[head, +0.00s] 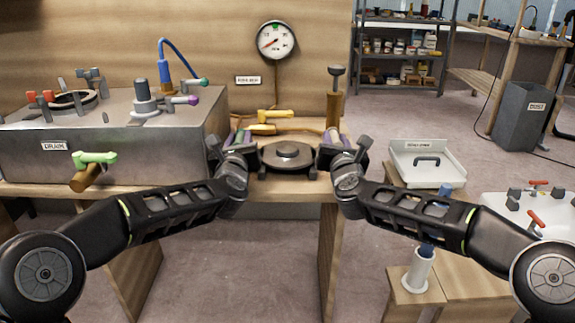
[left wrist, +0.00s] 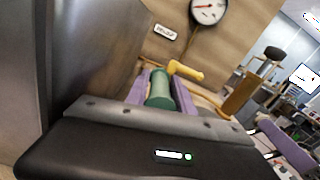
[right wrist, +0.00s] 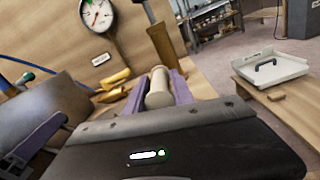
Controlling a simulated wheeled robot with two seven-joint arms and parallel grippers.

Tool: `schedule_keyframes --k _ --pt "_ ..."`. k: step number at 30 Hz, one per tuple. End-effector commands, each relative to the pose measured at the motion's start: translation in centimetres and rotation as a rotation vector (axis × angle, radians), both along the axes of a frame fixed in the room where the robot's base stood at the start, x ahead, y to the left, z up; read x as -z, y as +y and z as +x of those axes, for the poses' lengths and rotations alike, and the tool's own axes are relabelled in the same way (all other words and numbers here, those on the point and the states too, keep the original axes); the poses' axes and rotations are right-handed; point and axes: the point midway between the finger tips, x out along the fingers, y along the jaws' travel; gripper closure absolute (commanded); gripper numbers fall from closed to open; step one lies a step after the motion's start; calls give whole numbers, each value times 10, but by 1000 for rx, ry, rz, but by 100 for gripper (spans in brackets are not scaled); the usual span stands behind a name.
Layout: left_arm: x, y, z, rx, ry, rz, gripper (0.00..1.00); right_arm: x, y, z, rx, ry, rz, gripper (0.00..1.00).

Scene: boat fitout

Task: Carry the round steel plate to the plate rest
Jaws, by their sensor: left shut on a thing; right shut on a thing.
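The round steel plate (head: 288,157) is dark grey with a raised round hub in its middle. It lies level between my two grippers in the head view, over the front of the wooden bench. My left gripper (head: 242,138) is at its left side. In the left wrist view its purple fingers are shut on a green grip (left wrist: 159,90). My right gripper (head: 333,138) is at its right side. In the right wrist view its purple fingers are shut on a cream grip (right wrist: 158,88). I cannot tell whether the plate touches the bench. I cannot identify the plate rest for certain.
A yellow-handled valve (head: 275,116) and an upright wooden-handled tool (head: 335,95) stand behind the plate. A steel drum unit (head: 110,150) is at the left. A pale tray (head: 428,170) with a dark handle sits on a lower bench at the right. A gauge (head: 276,40) hangs on the wall.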

Motion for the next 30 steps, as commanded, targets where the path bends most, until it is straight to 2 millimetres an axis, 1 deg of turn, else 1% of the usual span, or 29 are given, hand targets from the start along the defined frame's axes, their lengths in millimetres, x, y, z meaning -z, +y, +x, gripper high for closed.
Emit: schedule_keyframes --k 3,4,5,12,20,23,26,30 --pt "6 -2 0 3 -8 -2 100 6 3 -1 -4 -7 2 100" --pt "10 -2 0 4 0 -2 70 10 2 -1 -5 0 2 70" --pt "7 -2 0 4 0 -2 68 7 2 -1 -4 0 2 68" --pt "7 -1 0 2 1 -1 49 7 1 0 -2 1 1 49" --pt "7 0 -1 1 0 0 49 7 0 0 -1 0 0 49" --pt "7 0 -5 1 1 0 49 7 0 0 -1 0 0 49" --pt "7 0 -14 0 0 0 49 7 0 0 0 0 0 49" --pt "7 -1 -36 1 0 1 49 7 0 0 0 0 0 49"
